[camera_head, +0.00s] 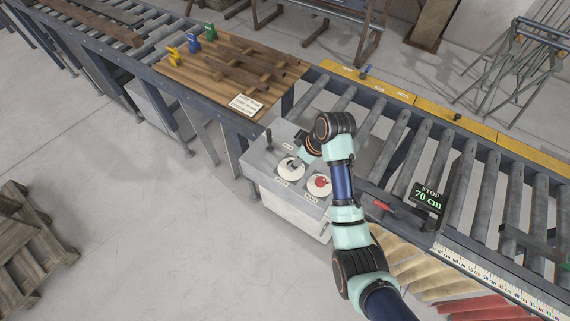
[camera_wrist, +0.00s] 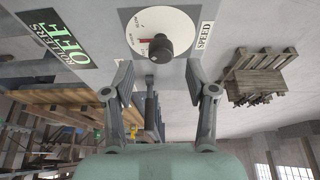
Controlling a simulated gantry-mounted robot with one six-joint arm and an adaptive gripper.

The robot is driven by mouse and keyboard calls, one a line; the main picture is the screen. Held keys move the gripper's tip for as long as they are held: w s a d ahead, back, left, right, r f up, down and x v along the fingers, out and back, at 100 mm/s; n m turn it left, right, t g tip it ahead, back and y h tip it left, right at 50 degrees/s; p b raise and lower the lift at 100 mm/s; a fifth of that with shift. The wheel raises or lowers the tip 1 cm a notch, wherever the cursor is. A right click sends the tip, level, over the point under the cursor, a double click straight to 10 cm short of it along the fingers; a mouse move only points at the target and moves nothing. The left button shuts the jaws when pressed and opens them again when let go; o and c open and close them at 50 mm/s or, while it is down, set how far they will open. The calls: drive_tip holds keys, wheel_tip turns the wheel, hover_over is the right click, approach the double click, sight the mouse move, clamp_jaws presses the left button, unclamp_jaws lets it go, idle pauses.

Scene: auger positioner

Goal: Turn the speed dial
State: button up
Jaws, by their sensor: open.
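The speed dial (camera_wrist: 160,22) is a white disc with a round black knob (camera_wrist: 157,48) and a red mark at the knob's left side. A "SPEED" label (camera_wrist: 205,36) is beside it in the wrist view. My gripper (camera_wrist: 158,76) is open, its fingers spread to either side below the knob, with nothing between them. In the head view my gripper (camera_head: 297,161) is over a white dial disc (camera_head: 291,171) on the grey control box, and partly covers it. I cannot tell whether it touches the knob.
A "ROLLERS OFF" sign (camera_wrist: 55,40) shows in the wrist view. A roller conveyor (camera_head: 400,140), a display reading "STOP 70 cm" (camera_head: 428,196) and a wooden board (camera_head: 230,70) surround the box.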

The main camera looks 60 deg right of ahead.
drive_tip(key=x, duration=0.4)
drive_tip(key=shift+w, duration=0.1)
clamp_jaws()
drive_tip(key=shift+r, duration=0.1)
drive_tip(key=shift+a+m+p, duration=0.1)
drive_tip(key=shift+m+p, duration=0.2)
drive_tip(key=shift+p, duration=0.2)
drive_tip(key=m+h+p, duration=0.1)
drive_tip(key=m+p, duration=0.1)
drive_tip(key=p, duration=0.1)
drive_tip(key=shift+r+m, duration=0.15)
drive_tip(key=shift+m, duration=0.25)
drive_tip(key=m+h+p, duration=0.1)
drive_tip(key=m, duration=0.1)
drive_tip(key=m+g+h+p, duration=0.1)
drive_tip(key=m+p, duration=0.1)
drive_tip(key=m, duration=0.1)
drive_tip(key=shift+w+a+g, duration=0.1)
drive_tip(key=shift+w+g, duration=0.05)
drive_tip(key=shift+g, duration=0.15)
drive_tip(key=shift+f+m, duration=0.25)
drive_tip(key=shift+m, duration=0.15)
